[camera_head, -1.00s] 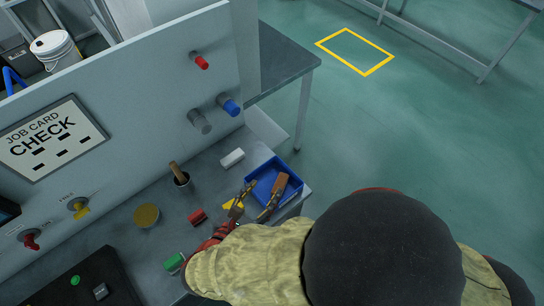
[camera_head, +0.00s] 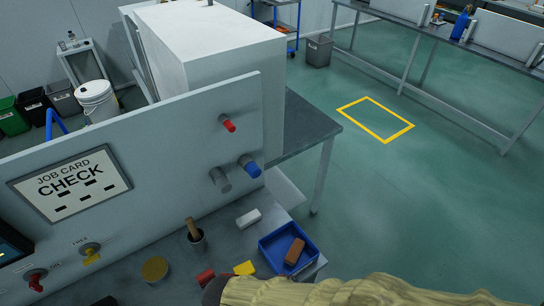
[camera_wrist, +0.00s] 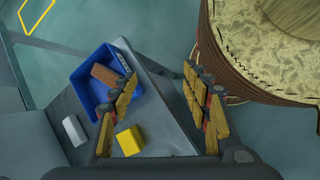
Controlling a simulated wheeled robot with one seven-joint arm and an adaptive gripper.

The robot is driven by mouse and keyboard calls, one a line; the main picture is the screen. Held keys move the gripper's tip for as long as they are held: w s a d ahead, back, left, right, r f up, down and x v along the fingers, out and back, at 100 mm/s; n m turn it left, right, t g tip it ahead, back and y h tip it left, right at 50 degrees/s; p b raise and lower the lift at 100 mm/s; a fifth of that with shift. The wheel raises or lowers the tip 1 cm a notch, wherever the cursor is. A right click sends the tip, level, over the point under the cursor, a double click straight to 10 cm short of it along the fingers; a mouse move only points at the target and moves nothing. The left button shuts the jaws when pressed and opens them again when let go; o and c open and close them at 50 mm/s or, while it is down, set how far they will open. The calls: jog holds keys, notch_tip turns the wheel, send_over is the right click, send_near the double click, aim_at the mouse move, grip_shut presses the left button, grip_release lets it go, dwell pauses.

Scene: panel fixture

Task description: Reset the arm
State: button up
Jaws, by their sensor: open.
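My gripper (camera_wrist: 163,97) shows in the wrist view with its two yellow-padded fingers spread wide apart and nothing between them. It is above the front edge of the bench. In the head view the gripper is out of frame or hidden, and only my tan-sleeved arm (camera_head: 340,291) crosses the bottom edge. A blue tray (camera_head: 266,253) holding a brown block (camera_head: 295,251) stands on the bench corner.
The upright panel (camera_head: 150,150) carries a red knob (camera_head: 229,125), a blue knob (camera_head: 250,168) and a job card reading CHECK (camera_head: 72,183). A white block (camera_head: 248,218), a cup with a wooden handle (camera_head: 196,240) and a round tan disc (camera_head: 155,268) stand on the bench. The floor at right is clear.

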notch_tip(320, 180, up, 11)
jog(key=w+d+m+y, duration=0.3)
jog(key=m+y, duration=0.3)
jog(key=m, duration=0.5)
jog(key=w+d+r+m+t, duration=0.2)
jog(key=d+r+m, duration=0.4)
jog(key=d+r, duration=0.3)
jog(key=shift+w+d+m+t+h, duration=0.3)
jog(key=shift+w+d, duration=0.05)
jog(key=shift+d, duration=0.7)
